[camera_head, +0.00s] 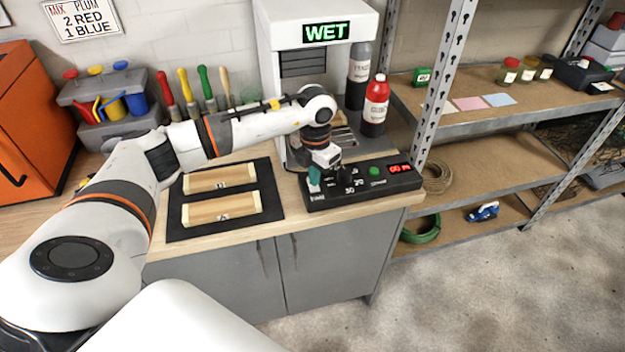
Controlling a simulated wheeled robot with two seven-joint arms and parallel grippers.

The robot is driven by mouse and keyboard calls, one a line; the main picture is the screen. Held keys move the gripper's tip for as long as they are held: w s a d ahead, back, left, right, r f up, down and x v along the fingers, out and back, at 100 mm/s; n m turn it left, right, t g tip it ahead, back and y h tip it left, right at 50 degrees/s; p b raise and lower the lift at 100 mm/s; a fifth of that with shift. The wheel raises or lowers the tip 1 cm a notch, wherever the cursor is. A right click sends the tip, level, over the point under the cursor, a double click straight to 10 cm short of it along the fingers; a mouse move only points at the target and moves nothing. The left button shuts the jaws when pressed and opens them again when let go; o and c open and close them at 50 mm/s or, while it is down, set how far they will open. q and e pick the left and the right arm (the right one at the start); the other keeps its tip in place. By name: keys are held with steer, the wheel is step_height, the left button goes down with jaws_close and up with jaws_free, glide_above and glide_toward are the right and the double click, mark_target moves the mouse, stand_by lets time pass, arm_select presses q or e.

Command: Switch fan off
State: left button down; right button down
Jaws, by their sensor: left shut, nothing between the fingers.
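My left arm reaches across the workbench from the left, and its gripper (330,174) is over the left half of a black control panel (400,182). The gripper is shut and points down at the panel's knob area; whether it touches the panel I cannot tell. A teal switch-like part (314,178) shows just left of the fingers. No fan is plainly visible. My right gripper is not in view.
Two wooden blocks (221,207) lie on a black mat (268,187) left of the panel. A red bottle (375,106) and a grey bottle (359,75) stand behind the panel. Metal shelving (440,80) rises close on the right.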

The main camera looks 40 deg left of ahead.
mark_target(314, 188)
arm_select(q)
step_height(314, 188, up, 6)
steer(key=p, duration=0.3)
steer(key=shift+f, duration=0.15)
stand_by(0.4)
